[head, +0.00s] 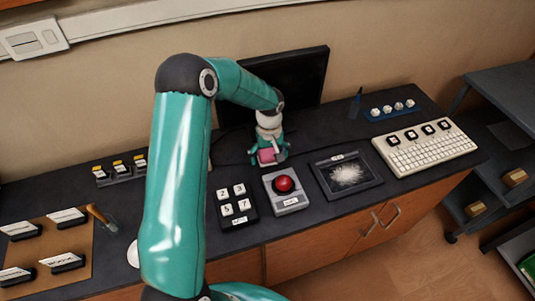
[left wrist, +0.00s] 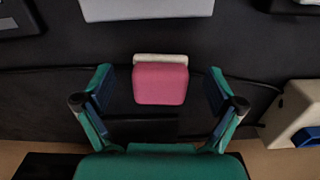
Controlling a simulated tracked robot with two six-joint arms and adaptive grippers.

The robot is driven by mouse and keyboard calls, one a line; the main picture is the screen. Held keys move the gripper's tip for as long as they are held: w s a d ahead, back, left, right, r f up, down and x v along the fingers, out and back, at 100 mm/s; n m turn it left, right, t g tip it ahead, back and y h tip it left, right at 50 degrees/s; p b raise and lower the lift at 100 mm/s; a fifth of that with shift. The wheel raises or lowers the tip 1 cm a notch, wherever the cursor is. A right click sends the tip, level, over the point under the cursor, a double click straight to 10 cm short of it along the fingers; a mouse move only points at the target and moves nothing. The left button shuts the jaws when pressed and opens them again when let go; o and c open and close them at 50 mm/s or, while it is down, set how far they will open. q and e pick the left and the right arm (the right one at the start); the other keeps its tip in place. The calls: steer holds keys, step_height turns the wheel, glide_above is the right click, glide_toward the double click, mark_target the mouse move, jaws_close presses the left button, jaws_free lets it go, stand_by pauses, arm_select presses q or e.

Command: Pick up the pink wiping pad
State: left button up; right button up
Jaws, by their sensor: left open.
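The pink wiping pad (head: 266,156) is on the dark counter, behind the red button box. In the left wrist view the pad (left wrist: 160,84) shows a pink face with a pale strip along its upper edge. My left gripper (head: 269,148) is over the pad in the head view and partly hides it. In the left wrist view its open fingers (left wrist: 159,80) stand on either side of the pad, with a gap on both sides. It holds nothing. My right gripper is in neither view.
The red button box (head: 285,191), a numbered keypad (head: 235,205) and a framed dark panel (head: 346,175) stand in front. A dark monitor (head: 305,75) is behind. A white keyboard (head: 425,150) is to the right. A cable (left wrist: 50,70) runs along the counter near the pad.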

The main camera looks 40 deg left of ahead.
mark_target(269, 156)
arm_select(q)
steer(key=shift+f, duration=0.65)
steer(key=c, duration=1.1)
step_height(269, 156, up, 20)
steer(key=shift+r+b, duration=0.1)
steer(key=shift+b, duration=0.85)
steer(key=o, duration=0.3)
steer(key=c, duration=0.3)
